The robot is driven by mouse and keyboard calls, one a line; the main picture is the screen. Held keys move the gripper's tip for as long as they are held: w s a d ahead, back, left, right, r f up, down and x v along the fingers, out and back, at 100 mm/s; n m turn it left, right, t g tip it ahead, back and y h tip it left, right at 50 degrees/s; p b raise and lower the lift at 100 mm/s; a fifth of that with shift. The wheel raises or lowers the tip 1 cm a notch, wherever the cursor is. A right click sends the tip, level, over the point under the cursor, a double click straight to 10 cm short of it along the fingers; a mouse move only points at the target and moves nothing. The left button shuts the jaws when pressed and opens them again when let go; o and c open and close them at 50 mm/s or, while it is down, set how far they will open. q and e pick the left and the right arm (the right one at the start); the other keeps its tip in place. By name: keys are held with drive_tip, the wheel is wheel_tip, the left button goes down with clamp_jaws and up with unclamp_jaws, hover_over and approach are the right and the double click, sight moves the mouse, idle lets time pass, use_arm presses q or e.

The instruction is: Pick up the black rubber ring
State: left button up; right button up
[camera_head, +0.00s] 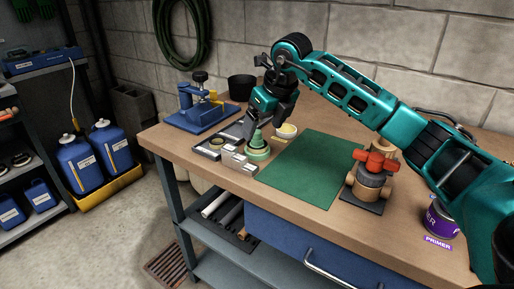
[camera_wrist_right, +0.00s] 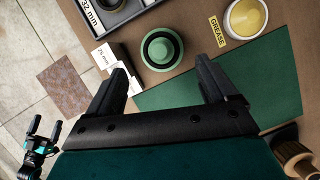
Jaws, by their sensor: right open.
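My right gripper (camera_head: 262,112) is above the bench near the green stepped cone (camera_head: 257,147), pointing down. In the wrist view its two fingers (camera_wrist_right: 160,88) are apart with nothing between them. The cone (camera_wrist_right: 162,48) shows just beyond them, with a dark band around its knob; I cannot tell whether this is a ring or a groove. A grey compartment tray (camera_head: 222,153) lies left of the cone, with a dark ring (camera_head: 217,141) seemingly in one compartment. The tray's corner, marked 32 mm, shows in the wrist view (camera_wrist_right: 127,14). My left gripper (camera_wrist_right: 42,138) appears open over the floor.
A yellow grease cup (camera_head: 286,131) stands behind the cone. A green mat (camera_head: 305,168) lies clear to its right. A valve with a red handle (camera_head: 374,162) and a purple primer can (camera_head: 440,222) stand farther right. A blue press (camera_head: 203,112) is at the left.

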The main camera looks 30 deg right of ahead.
sight(260, 138)
drive_tip(key=x, duration=0.5)
drive_tip(key=shift+d+f+b, duration=0.1)
drive_tip(key=shift+f+b, duration=0.25)
drive_tip(key=shift+c, duration=0.3)
drive_tip(key=c, duration=1.1)
